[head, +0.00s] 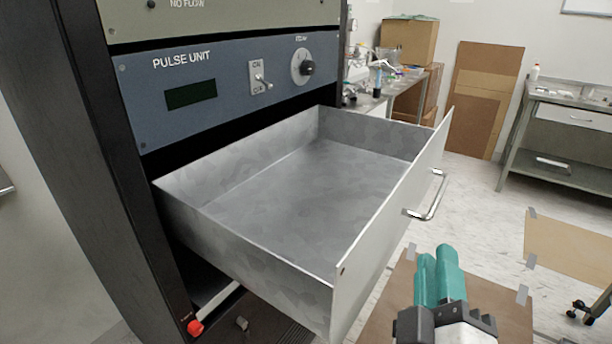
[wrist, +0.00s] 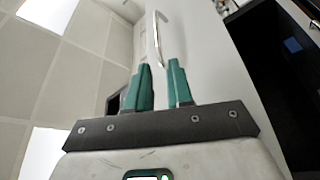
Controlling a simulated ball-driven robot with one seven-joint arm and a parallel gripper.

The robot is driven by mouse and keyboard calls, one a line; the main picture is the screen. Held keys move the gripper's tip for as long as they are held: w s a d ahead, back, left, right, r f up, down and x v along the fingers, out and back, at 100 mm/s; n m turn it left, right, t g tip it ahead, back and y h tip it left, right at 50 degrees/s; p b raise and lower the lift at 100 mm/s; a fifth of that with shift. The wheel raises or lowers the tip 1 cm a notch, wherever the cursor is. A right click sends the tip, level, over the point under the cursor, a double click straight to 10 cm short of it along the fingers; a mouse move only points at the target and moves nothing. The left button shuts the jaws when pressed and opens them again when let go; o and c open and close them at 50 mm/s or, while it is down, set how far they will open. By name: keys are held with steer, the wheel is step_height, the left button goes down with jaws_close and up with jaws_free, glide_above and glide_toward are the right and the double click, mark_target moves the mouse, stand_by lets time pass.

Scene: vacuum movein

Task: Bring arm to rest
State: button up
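My gripper (head: 436,256) with teal fingers is in the lower right of the head view, in front of the drawer and below its handle (head: 429,196). In the wrist view the fingers (wrist: 158,68) stand apart with a narrow empty gap. The handle (wrist: 158,38) shows beyond the fingertips there, apart from them. The grey metal drawer (head: 258,262) is pulled out of the black rack and looks empty.
The rack's blue pulse unit panel (head: 220,90) is above the drawer. A side bench (head: 565,100) stands at the back right, and cardboard boxes (head: 409,42) stand at the back. Light floor (head: 475,195) is open to the right of the drawer.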

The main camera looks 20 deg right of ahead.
steer(key=s+d+f+m+g+y+p, duration=0.1)
steer(key=d+f+m+g+y+p, duration=0.2)
steer(key=f, duration=0.5)
steer(key=s+d+f+g+y+p, duration=0.1)
steer(key=d+f+g+y, duration=0.15)
steer(key=f+g, duration=0.4)
steer(key=s+a+f+g+y+p, duration=0.3)
steer(key=s+a+f+g+y, duration=0.2)
steer(key=s+f, duration=0.5)
step_height(320, 180, down, 5)
steer(key=y, duration=0.2)
steer(key=shift+s+a+m+y+p, duration=0.15)
steer(key=shift+a+m+y+p, duration=0.05)
steer(key=shift+m+y+p, duration=0.2)
